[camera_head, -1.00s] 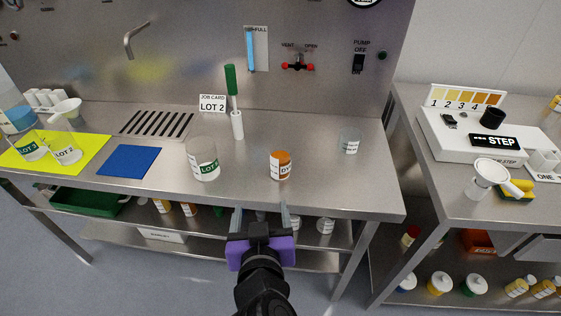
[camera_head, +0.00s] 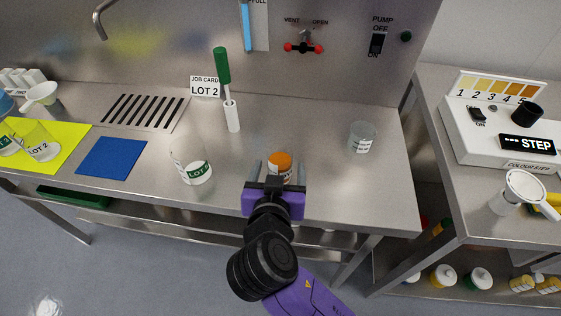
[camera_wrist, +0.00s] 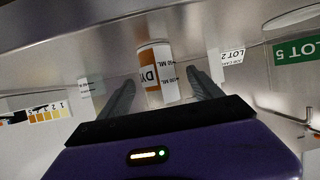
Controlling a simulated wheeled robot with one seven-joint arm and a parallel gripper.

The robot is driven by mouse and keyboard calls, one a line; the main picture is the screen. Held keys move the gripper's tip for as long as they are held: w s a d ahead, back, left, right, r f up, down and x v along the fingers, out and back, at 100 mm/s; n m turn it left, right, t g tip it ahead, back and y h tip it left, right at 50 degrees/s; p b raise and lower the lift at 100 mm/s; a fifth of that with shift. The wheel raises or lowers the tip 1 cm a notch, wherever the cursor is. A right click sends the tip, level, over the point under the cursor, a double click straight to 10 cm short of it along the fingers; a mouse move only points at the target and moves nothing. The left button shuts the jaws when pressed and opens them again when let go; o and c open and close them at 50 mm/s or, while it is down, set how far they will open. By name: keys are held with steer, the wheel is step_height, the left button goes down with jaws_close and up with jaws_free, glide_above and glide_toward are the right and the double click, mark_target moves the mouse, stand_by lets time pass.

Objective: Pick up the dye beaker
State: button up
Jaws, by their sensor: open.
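The dye beaker (camera_head: 281,166) holds orange dye and stands upright near the front edge of the steel bench. In the wrist view the dye beaker (camera_wrist: 158,74) appears upside down, with a white label, between and beyond the fingertips. My gripper (camera_head: 279,172) is open, with one finger on each side of the beaker in the head view. The gripper (camera_wrist: 160,90) also shows in the wrist view with its fingers spread and nothing clamped. The purple gripper body hides the beaker's lower part in the head view.
A green-labelled beaker (camera_head: 196,172) stands left of the dye beaker, and a clear beaker (camera_head: 361,138) stands to the right. A blue mat (camera_head: 112,158) and yellow mat (camera_head: 62,160) lie left.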

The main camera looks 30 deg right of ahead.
mark_target(281, 159)
steer(key=p+x, duration=0.1)
steer(key=x, duration=0.5)
steer(key=shift+s, duration=0.1)
steer(key=shift+c, duration=0.4)
steer(key=c, duration=1.4)
steer(key=shift+o, duration=0.2)
